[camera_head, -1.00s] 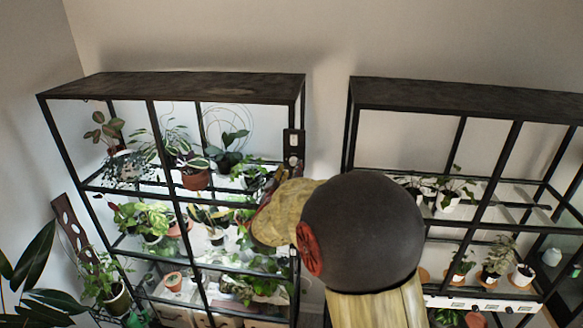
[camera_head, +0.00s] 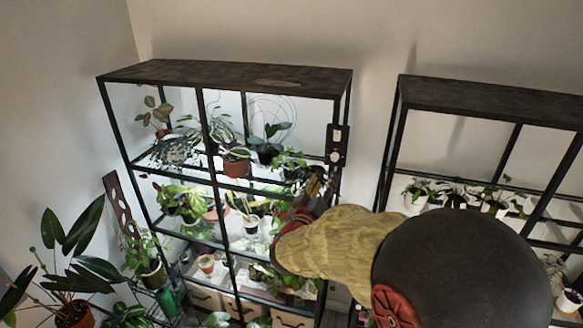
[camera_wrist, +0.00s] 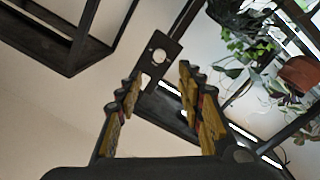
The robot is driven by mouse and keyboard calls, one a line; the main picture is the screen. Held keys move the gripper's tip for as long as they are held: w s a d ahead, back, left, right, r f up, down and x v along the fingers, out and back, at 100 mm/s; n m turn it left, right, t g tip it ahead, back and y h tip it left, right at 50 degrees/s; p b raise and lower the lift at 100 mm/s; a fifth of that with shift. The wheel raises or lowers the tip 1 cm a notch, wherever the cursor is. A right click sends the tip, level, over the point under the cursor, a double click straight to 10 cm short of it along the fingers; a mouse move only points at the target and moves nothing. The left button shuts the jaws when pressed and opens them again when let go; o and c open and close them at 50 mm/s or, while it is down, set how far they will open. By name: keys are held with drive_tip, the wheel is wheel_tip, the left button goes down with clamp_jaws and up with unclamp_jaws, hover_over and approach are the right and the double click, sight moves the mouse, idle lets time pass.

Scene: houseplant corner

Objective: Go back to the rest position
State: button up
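My gripper (camera_wrist: 158,78) shows in the wrist view with its two fingers apart and nothing between them. In the head view my gripper (camera_head: 314,192) is small and partly hidden by my own arm, in front of the right end of the left plant shelf (camera_head: 225,75). The plate (camera_head: 336,146) is on that shelf's right post in the head view. Whether the fingers touch anything is not clear.
A second black shelf (camera_head: 480,100) with potted plants stands to the right, a gap of bare wall between the two. A large leafy plant (camera_head: 75,265) stands at the lower left. A terracotta pot (camera_wrist: 298,74) shows at the wrist view's right. My arm hides the lower right.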

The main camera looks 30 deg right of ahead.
drive_tip(key=w+a+f+y, duration=0.4)
drive_tip(key=a+f+y, duration=0.35)
drive_tip(key=f, duration=0.25)
drive_tip(key=s+a+f+g+y+b, duration=0.1)
drive_tip(key=s+a+f+y+b, duration=0.3)
drive_tip(key=a+f, duration=0.5)
drive_tip(key=s+a+f+n+g+y+b, duration=0.1)
drive_tip(key=s+a+f+b, duration=0.2)
drive_tip(key=s+f+b, duration=0.2)
drive_tip(key=s+a+f+n+g+y+b, duration=0.1)
drive_tip(key=s+a+f+b, duration=0.3)
drive_tip(key=s+b, duration=0.6)
drive_tip(key=s+a+f+n+g+y+b, duration=0.1)
drive_tip(key=s+a+f+g+b, duration=0.1)
drive_tip(key=s+f+b, duration=0.4)
drive_tip(key=shift+s+a+n+b, duration=0.3)
drive_tip(key=shift+s+a+b, duration=0.75)
drive_tip(key=shift+b, duration=1.3)
drive_tip(key=shift+s+d, duration=0.2)
